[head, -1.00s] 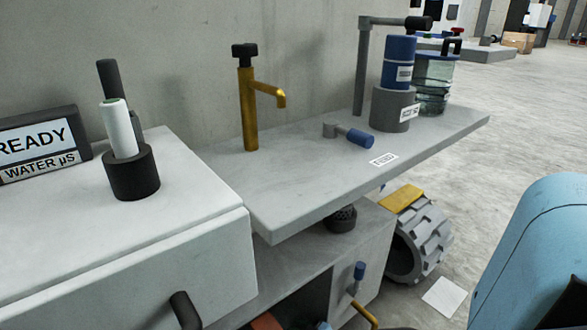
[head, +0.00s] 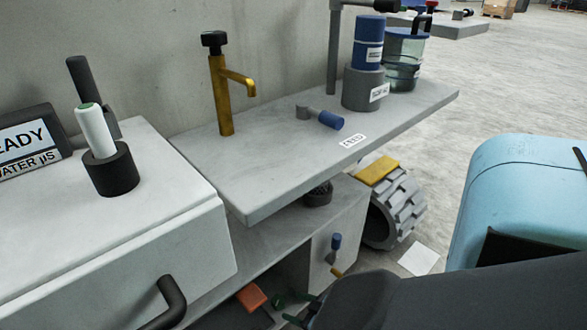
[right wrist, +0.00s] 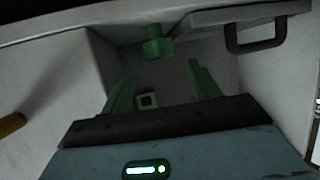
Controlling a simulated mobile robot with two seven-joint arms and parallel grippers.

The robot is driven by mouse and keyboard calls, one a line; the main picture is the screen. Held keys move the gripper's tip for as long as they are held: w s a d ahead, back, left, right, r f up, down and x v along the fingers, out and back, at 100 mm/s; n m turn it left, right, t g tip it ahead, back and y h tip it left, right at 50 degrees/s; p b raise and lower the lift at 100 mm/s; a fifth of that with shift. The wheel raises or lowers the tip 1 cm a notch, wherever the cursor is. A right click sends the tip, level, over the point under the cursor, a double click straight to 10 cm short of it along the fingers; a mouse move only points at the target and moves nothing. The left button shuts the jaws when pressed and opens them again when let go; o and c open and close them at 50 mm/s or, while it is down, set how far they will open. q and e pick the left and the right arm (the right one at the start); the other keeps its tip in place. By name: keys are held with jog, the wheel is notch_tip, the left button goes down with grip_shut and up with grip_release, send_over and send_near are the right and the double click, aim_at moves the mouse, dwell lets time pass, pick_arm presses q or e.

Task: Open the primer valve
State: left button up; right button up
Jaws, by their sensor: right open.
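No label reading primer is legible, so I cannot tell for sure which part is the primer valve. A green knob-like fitting (right wrist: 158,42) shows ahead in the right wrist view. My right gripper (right wrist: 158,85) has its green fingers apart, with the fitting beyond them and no visible contact. In the head view my right gripper (head: 299,308) is low, by the opening under the worktop, partly hidden by my dark forearm. A blue-handled lever (head: 334,248) is on the cabinet face nearby. Another blue-handled lever (head: 322,117) lies on the worktop. My left gripper is not in view.
The grey worktop (head: 250,190) overhangs the opening. An orange block (head: 251,297) lies inside. A black handle (head: 174,298) juts from the white cabinet. A yellow bar (right wrist: 12,124) is at the wrist view's left. A wheel (head: 398,207) stands right of the cabinet.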

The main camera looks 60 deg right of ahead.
jog(key=m+g+h+p, duration=0.1)
jog(key=m+g+h, duration=0.1)
jog(key=m+h, duration=0.45)
send_near(280, 303)
jog(key=shift+n+x, duration=0.25)
jog(key=shift+x, duration=0.6)
jog(key=shift+w, duration=0.15)
jog(key=b+x, duration=0.3)
jog(key=x, duration=0.3)
jog(key=shift+d+f, duration=0.1)
jog(key=shift+f, duration=0.1)
jog(key=shift+w+d+f+b, duration=0.15)
jog(key=shift+w+d+b, duration=0.25)
jog(key=shift+w, duration=0.2)
